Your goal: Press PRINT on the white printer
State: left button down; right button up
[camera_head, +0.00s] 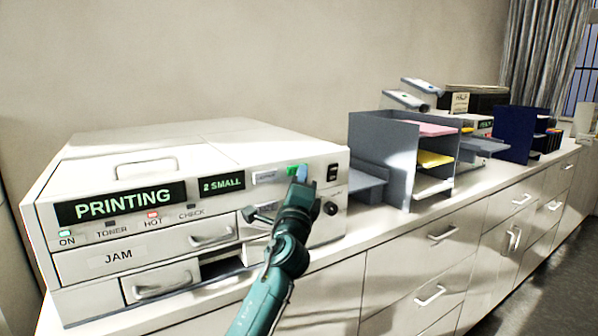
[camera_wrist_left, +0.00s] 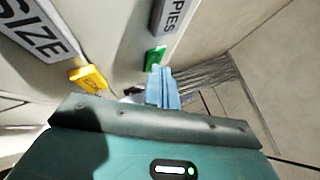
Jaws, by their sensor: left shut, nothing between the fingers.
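The white printer (camera_head: 110,245) stands on the counter at the left in the head view. Its large display (camera_head: 125,203) reads PRINTING and a smaller display (camera_head: 221,184) reads 2 SMALL. A green button (camera_head: 293,170) is on the front panel at the upper right. My left gripper (camera_head: 303,173) is shut and empty, its blue fingertips close beside the green button. In the left wrist view the shut fingers (camera_wrist_left: 162,86) point towards the green button (camera_wrist_left: 155,57); I cannot tell whether they touch it. My right gripper is not in view.
A yellow button (camera_wrist_left: 88,78) is left of the fingers in the left wrist view, near a SIZE label (camera_wrist_left: 30,30). A grey paper tray unit (camera_head: 378,140) stands right of the printer. Further right is a dark blue organizer (camera_head: 513,134). Drawers (camera_head: 412,285) line the counter front.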

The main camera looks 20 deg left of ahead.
pick_arm(q)
jog(key=shift+s, duration=0.1)
jog(key=shift+s+d, duration=0.5)
jog(key=shift+d, duration=0.15)
jog(key=s+d, duration=0.1)
jog(key=d, duration=0.1)
jog(key=s+d, duration=0.2)
jog(key=shift+p, duration=0.3)
dwell(0.3)
dwell(0.6)
